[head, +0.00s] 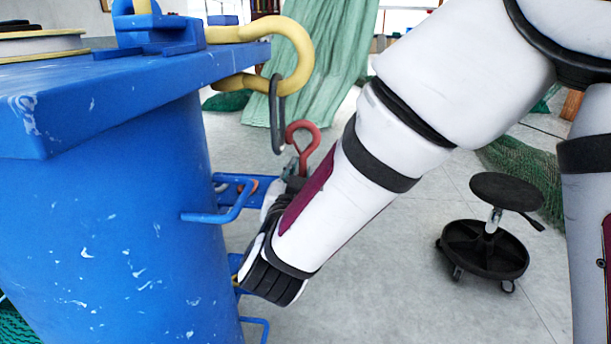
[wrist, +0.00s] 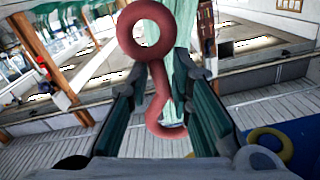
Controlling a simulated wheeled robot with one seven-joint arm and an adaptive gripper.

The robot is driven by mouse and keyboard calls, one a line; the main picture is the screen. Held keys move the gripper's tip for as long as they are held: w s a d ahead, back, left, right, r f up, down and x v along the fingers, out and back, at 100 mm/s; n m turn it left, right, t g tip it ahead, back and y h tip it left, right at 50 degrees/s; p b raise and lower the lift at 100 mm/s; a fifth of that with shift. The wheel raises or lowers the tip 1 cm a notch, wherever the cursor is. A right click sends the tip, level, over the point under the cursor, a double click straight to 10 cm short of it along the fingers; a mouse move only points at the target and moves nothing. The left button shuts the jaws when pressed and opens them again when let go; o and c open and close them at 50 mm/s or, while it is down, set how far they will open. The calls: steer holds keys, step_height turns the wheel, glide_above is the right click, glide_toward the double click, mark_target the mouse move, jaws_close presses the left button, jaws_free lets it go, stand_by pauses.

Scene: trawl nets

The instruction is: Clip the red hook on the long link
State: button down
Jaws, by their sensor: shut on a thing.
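The red hook (head: 316,138) stands up from my gripper (head: 290,178) in the head view, its curved end on top. The long link (head: 274,112) is a dark grey oval hanging from a thick yellow link (head: 303,50). Its lower end is just left of the hook's curve; I cannot tell if they touch, but the hook does not look threaded through it. In the wrist view the red hook (wrist: 160,85) shows a round end and a curved end, between the two fingers of my gripper (wrist: 168,79). The fingers are shut on its shank. In the head view my arm partly hides the gripper.
A blue bench top (head: 120,85) on a blue drum (head: 110,220) is close on the left. Blue bars (head: 225,215) stick out from the drum near my gripper. A black wheeled stool (head: 485,245) stands at right. Green netting (head: 325,45) hangs behind.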

steer(key=shift+a, duration=0.85)
steer(key=shift+a, duration=0.15)
steer(key=shift+a+f+b, duration=0.45)
steer(key=shift+f+b, duration=0.15)
steer(key=shift+b, duration=0.55)
stand_by(0.8)
steer(key=shift+a+f+b, duration=0.6)
steer(key=shift+b, duration=0.1)
steer(key=shift+a+f+b, duration=0.15)
steer(key=shift+f+b, duration=0.45)
steer(key=shift+b, duration=0.1)
stand_by(0.7)
stand_by(0.5)
steer(key=c, duration=1.4)
jaws_free()
steer(key=shift+o, duration=0.2)
steer(key=shift+f, duration=0.1)
